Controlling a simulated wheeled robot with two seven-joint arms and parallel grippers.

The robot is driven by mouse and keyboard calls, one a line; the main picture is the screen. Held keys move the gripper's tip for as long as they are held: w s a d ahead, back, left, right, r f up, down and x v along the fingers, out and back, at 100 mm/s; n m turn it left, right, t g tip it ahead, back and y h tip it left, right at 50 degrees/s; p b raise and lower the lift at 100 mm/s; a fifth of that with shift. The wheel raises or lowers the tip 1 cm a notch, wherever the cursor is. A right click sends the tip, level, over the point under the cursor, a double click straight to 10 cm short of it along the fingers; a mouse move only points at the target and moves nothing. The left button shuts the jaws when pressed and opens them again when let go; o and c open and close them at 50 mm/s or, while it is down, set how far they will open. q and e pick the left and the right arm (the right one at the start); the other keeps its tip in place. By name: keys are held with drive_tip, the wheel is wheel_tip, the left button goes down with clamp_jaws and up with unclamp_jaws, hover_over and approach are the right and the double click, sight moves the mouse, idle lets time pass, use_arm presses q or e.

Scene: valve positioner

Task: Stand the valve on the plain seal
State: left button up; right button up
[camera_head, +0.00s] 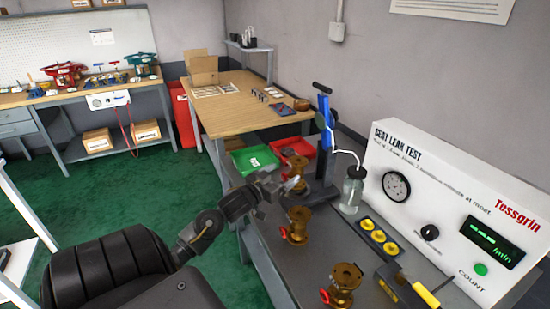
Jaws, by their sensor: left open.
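My left gripper (289,186) is open and empty, over the near bench's left edge, close to the foot of the blue-topped press. Several brass valves stand upright on the bench: one valve (297,226) with a red handle just below my gripper, another red-handled valve (345,283) nearer the front, and a brass piece (296,168) by the press, partly behind my gripper. A dark tray (363,226) holds yellow round pieces (378,236) that may be seals; I cannot tell which seal is plain. My right gripper is out of view.
The seat leak test panel (450,205) stands along the bench's right side. A clear bottle (353,190) and the blue press (325,120) stand behind the valves. A yellow-handled device (424,294) is at the front right. Green (254,159) and red bins (297,147) lie beyond.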

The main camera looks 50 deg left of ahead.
use_arm(q)
drive_tip(key=shift+s+d, duration=0.2)
drive_tip(key=shift+s, duration=1.4)
